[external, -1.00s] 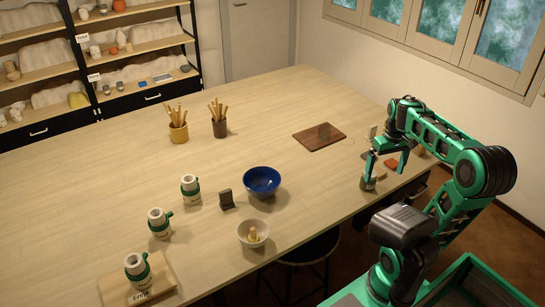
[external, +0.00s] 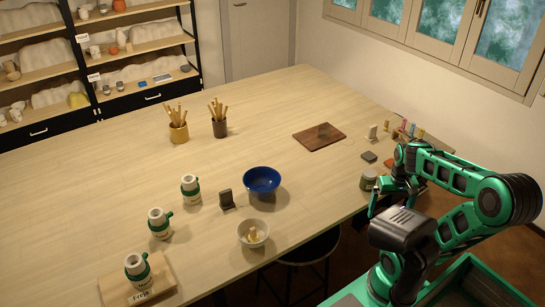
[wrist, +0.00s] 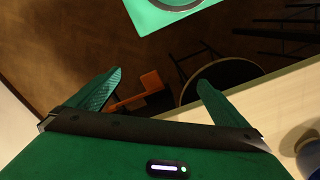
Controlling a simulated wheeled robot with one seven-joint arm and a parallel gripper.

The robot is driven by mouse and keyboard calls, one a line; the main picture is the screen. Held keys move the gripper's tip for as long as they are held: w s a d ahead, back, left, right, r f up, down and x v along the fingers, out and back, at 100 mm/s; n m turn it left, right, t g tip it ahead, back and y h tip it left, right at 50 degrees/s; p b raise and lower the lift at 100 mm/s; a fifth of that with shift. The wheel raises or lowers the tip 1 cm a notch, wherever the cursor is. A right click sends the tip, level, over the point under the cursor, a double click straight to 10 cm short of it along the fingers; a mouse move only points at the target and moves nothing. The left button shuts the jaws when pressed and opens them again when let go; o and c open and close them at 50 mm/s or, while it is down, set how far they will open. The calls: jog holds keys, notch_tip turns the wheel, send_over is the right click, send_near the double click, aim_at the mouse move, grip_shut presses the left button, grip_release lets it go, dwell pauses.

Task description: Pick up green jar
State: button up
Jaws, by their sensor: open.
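The green jar (external: 368,181), small and dull green with a pale lid, stands upright near the table's right front edge in the external view. My gripper (external: 389,203) is just to the right and front of it, apart from it, near the table edge. The fingers are spread with nothing between them. In the wrist view my gripper (wrist: 160,92) is open over the floor beside the table edge. I cannot make out the green jar in that view.
Close behind the jar are a dark square (external: 368,156), an orange block (external: 388,163) and several small bottles. A brown board (external: 312,140) lies further back. A blue bowl (external: 262,181) stands to the left. A stool (wrist: 222,78) is below the table edge (wrist: 265,100).

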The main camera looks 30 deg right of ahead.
jog(key=shift+w+f, duration=0.3)
jog(key=shift+w, duration=0.2)
jog(key=c, duration=0.5)
jog(key=shift+s+r, duration=0.1)
jog(key=shift+s, duration=0.05)
jog(key=shift+c, duration=0.6)
